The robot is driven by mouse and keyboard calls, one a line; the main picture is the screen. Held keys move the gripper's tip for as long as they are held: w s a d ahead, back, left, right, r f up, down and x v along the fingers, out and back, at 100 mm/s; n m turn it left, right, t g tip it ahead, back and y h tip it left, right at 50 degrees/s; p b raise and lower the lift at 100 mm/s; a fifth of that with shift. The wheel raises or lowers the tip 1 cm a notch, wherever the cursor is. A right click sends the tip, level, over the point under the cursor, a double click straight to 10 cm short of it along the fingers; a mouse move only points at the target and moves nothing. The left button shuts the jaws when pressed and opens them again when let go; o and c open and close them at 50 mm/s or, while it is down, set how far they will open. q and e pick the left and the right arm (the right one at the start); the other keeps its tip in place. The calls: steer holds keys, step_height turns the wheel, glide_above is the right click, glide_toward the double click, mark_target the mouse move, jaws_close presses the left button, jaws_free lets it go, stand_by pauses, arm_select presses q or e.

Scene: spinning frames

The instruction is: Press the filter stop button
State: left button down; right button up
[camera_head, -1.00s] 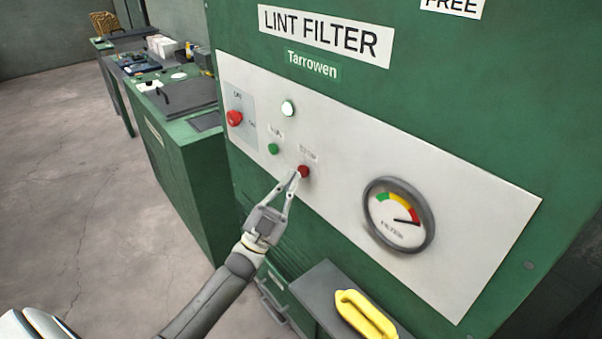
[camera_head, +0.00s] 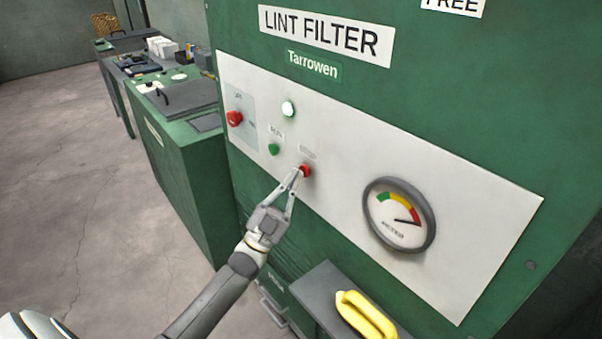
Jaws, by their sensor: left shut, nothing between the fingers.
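The lint filter cabinet (camera_head: 450,120) is green with a pale control panel (camera_head: 340,185). The small red stop button (camera_head: 306,170) sits on the panel, right of and below the green run button (camera_head: 274,149). My left gripper (camera_head: 296,174) is shut and empty, with its fingertips at the lower left edge of the red button. They overlap the button in the picture; I cannot tell whether it is pushed in. A white lamp (camera_head: 288,108) above looks lit. My right gripper is not in view.
A larger red knob (camera_head: 235,118) is at the panel's left. A round gauge (camera_head: 399,215) is at the right, needle in the red. Below, a yellow handle (camera_head: 366,315) stands on a grey ledge (camera_head: 322,290). Green benches (camera_head: 185,135) stand at the left.

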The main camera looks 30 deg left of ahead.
arm_select(q)
steer(key=shift+w+d, duration=0.1)
steer(key=shift+w, duration=0.05)
stand_by(0.5)
steer(key=shift+s+a+p, duration=0.15)
steer(key=shift+s+a, duration=0.05)
steer(key=shift+s, duration=0.3)
steer(key=shift+s+a+p, duration=0.15)
steer(key=shift+s, duration=0.3)
steer(key=shift+s+a+p, duration=0.25)
steer(key=shift+s+a, duration=0.1)
steer(key=shift+s, duration=0.4)
steer(key=shift+s+a+p, duration=0.25)
steer(key=shift+s+a, duration=0.05)
steer(key=shift+s, duration=0.5)
steer(key=shift+s+a+p, duration=0.25)
steer(key=shift+s+a, duration=0.1)
steer(key=shift+s, duration=0.4)
